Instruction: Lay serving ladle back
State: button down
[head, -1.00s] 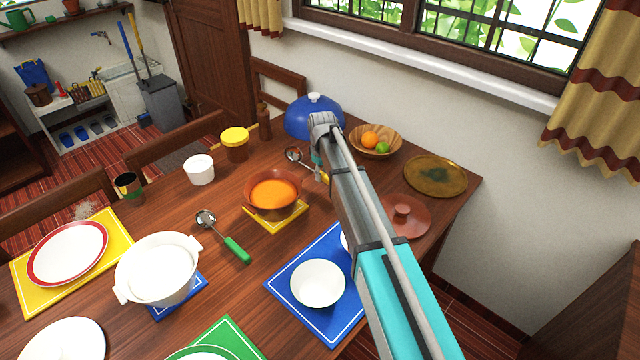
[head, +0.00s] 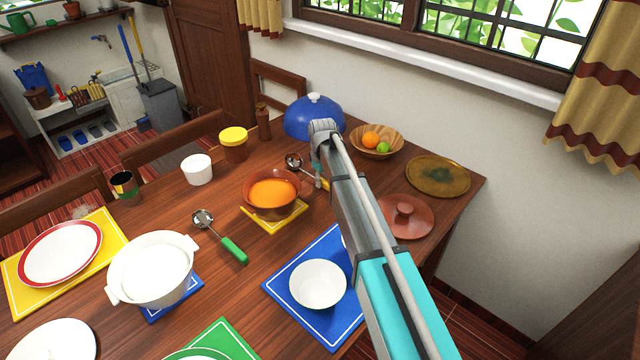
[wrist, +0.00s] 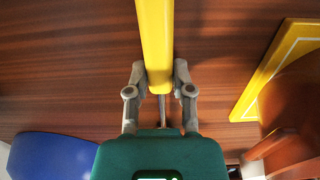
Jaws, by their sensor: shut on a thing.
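A serving ladle (head: 293,161) with a metal bowl and a yellow handle is just behind the pot of orange soup (head: 252,195) in the head view. My gripper (head: 319,182) is partly hidden by my own arm there. In the wrist view my gripper (wrist: 159,85) is shut on the yellow handle (wrist: 154,40), one finger on each side. The handle is over bare wood; I cannot tell whether the ladle touches the table. A second ladle with a green handle (head: 234,250) lies left of the pot.
The pot stands on a yellow trivet (head: 272,226). A blue dome (head: 305,122), a fruit bowl (head: 391,137), a brass plate (head: 438,174) and a brown lid (head: 405,218) stand behind and right. Bare wood shows between the pot and the dome.

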aim_at(322, 179)
dwell(0.3)
jog(key=shift+c, duration=2.4)
grip_release()
jog(key=shift+f, duration=0.2)
notch_tip(322, 179, up, 14)
jog(key=p, duration=1.3)
jog(key=s+d+m, duration=1)
jog(key=s+d, duration=1.4)
jog(key=s, duration=0.3)
jog(key=shift+s, duration=0.25)
